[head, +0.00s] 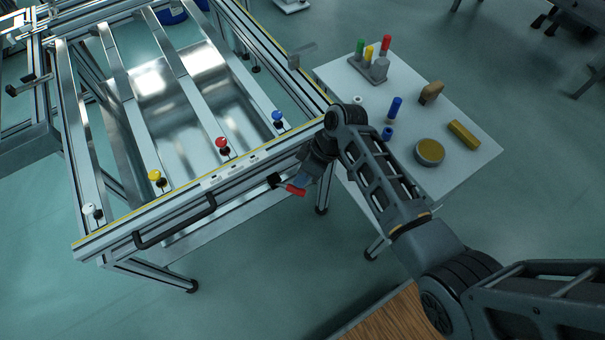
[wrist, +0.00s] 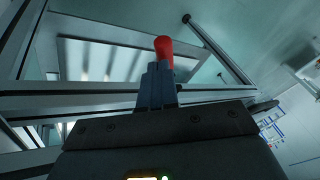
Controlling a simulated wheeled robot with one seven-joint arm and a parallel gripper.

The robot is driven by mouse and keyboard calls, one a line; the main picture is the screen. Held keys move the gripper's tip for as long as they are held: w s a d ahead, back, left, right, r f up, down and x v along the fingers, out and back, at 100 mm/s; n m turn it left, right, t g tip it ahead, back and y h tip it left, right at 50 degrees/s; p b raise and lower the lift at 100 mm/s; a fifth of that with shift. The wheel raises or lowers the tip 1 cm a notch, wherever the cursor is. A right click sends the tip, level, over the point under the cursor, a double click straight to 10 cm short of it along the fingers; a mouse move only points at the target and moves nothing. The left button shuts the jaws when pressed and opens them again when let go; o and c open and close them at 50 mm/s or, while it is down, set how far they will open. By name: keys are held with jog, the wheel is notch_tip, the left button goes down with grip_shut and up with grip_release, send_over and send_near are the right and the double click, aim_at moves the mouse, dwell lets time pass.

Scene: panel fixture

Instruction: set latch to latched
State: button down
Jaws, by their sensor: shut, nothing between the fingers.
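The latch (head: 293,190) is a small lever with a red grip and a dark mount, on the front rail of the metal frame. In the head view its red grip points to the lower right, away from the rail. My gripper (head: 302,181) is right at the red grip, at the end of my arm. In the wrist view the shut fingers (wrist: 157,72) stand in front of the red grip (wrist: 164,46), whose lower part they hide. The fingers hold nothing. Whether they touch the grip I cannot tell.
A black bar handle (head: 175,225) is on the front rail, left of the latch. White, yellow, red (head: 222,143) and blue knobs stand along the frame. A white table (head: 455,180) at the right holds colored pegs, blocks and a round yellow-topped piece. Open floor lies in front.

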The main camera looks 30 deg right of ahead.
jog(key=shift+s+a+m+t+p, duration=0.3)
jog(key=shift+s+a+m+p, duration=0.1)
jog(key=shift+m+p, duration=0.3)
jog(key=shift+s+a+r+m+t+h+p, duration=0.1)
jog(key=shift+s+a+m+t+h+p, duration=0.2)
jog(key=shift+m+p, duration=0.45)
jog(key=shift+s+a+m+t+h+p, duration=0.1)
jog(key=shift+s+a+m+t+p, duration=0.3)
jog(key=shift+m+p, duration=0.35)
jog(key=shift+s+a+f+m+t+h+p, duration=0.15)
jog(key=shift+a+m+t+h+p, duration=0.2)
jog(key=shift+a+m+p, duration=0.65)
jog(key=shift+s+a+f+m+t+h+p, duration=0.15)
jog(key=shift+a+m+t+h+p, duration=0.3)
jog(key=shift+a+m, duration=0.95)
jog(key=shift+a, duration=0.4)
